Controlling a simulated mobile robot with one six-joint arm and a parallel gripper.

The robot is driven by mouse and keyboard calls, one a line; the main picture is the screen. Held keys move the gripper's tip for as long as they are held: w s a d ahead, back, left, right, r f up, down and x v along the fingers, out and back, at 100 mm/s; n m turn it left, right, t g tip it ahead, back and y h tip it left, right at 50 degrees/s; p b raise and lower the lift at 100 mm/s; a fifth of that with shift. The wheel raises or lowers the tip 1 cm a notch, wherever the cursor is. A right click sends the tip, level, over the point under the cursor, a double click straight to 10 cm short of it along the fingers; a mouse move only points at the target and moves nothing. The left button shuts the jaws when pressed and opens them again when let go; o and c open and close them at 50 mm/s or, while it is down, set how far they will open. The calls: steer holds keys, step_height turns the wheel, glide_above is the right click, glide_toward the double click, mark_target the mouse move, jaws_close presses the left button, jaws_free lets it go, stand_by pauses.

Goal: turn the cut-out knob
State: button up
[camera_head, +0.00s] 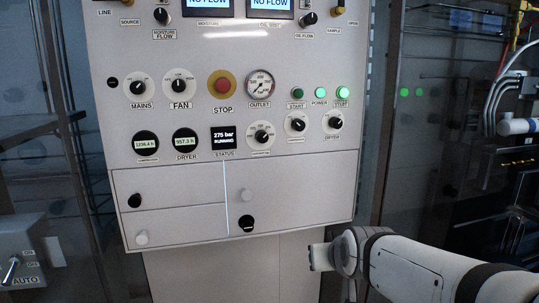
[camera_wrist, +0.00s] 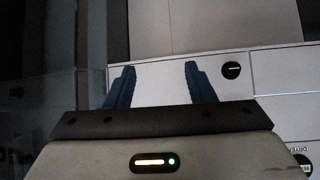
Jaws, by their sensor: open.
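I cannot tell for sure which knob is the cut-out knob; several small labels are unreadable. A selector (camera_head: 261,134) with a black knob on a round white dial sits in the lower row, right of the STATUS display.
The panel (camera_head: 205,60) also carries the MAINS knob (camera_head: 138,87), FAN knob (camera_head: 179,86), red STOP button (camera_head: 222,84) and lit green buttons (camera_head: 342,93). Glass-like partitions stand either side. A grey AUTO switch box (camera_head: 30,260) is at lower left, dark equipment (camera_head: 510,190) at right.

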steer(key=w+a+r+n+t+y+b, duration=0.2)
steer(key=w+a+r+t+y+b, duration=0.15)
steer(key=w+a+r+t, duration=0.6)
steer(key=t+y+b, duration=0.1)
steer(key=t+y, duration=0.1)
glide_toward(263, 140)
step_height(263, 140, up, 3)
steer(key=w+a, duration=0.2)
steer(key=w, duration=0.1)
steer(key=shift+h, duration=0.45)
steer(key=w, duration=0.5)
steer(key=shift+d+p, duration=0.2)
steer(key=shift+p, duration=0.15)
steer(key=shift+s+a+r, duration=0.35)
steer(key=shift+s+a, duration=0.05)
steer(key=shift+s, duration=0.3)
steer(key=shift+s+a, duration=0.1)
steer(key=shift+c, duration=1.1)
steer(key=shift+w+d+f, duration=0.2)
steer(key=shift+w+d, duration=0.1)
steer(key=shift+w, duration=0.25)
steer(key=c, duration=0.3)
steer(key=shift+a, duration=0.1)
steer(key=c, duration=0.4)
steer(key=shift+c, duration=0.4)
steer(key=shift+o, duration=0.2)
